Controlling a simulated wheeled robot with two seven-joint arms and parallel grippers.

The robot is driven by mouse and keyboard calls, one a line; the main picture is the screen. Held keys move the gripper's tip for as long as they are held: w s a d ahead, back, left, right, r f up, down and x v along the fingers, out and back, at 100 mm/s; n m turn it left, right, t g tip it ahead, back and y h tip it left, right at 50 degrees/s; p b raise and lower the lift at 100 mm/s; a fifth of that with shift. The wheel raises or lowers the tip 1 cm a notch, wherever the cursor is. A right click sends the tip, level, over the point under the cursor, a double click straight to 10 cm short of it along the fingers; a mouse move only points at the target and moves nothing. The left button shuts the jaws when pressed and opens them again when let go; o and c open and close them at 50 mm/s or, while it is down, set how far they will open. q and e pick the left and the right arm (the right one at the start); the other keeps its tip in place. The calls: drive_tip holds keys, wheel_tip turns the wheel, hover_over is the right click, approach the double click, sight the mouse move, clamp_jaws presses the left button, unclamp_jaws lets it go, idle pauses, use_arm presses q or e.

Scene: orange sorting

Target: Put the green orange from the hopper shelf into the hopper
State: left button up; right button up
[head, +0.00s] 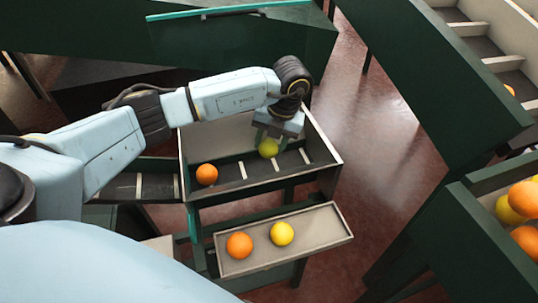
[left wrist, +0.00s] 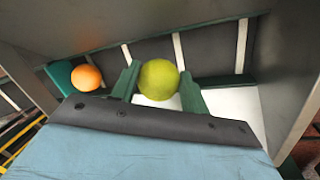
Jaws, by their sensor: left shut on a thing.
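My left gripper (head: 269,139) points down into the hopper (head: 325,140), a box with pale inner walls and a dark slatted floor. It is shut on the green orange (head: 269,148), which is yellow-green. In the left wrist view the green orange (left wrist: 158,80) sits between the two green fingers, above or at the slatted floor; I cannot tell if it touches. The hopper shelf (head: 240,268) is a pale tray in front of the hopper. My right gripper is not in view.
An orange fruit (head: 207,174) lies at the left end of the hopper floor. An orange fruit (head: 239,245) and a yellow one (head: 282,234) lie on the shelf. A green bin (head: 470,190) with several fruits stands at the right. Reddish floor is clear between.

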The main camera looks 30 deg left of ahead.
sight(271, 156)
use_arm(q)
drive_tip(key=shift+d+x, duration=0.25)
drive_tip(key=shift+x, duration=0.85)
drive_tip(key=shift+d+x, duration=0.2)
drive_tip(key=shift+x, duration=0.95)
drive_tip(key=shift+w+f, duration=0.1)
drive_tip(key=shift+w, duration=0.05)
drive_tip(key=shift+f, duration=0.15)
drive_tip(key=o, duration=1.1)
drive_tip(key=shift+c, duration=0.2)
drive_tip(key=v, duration=1.2)
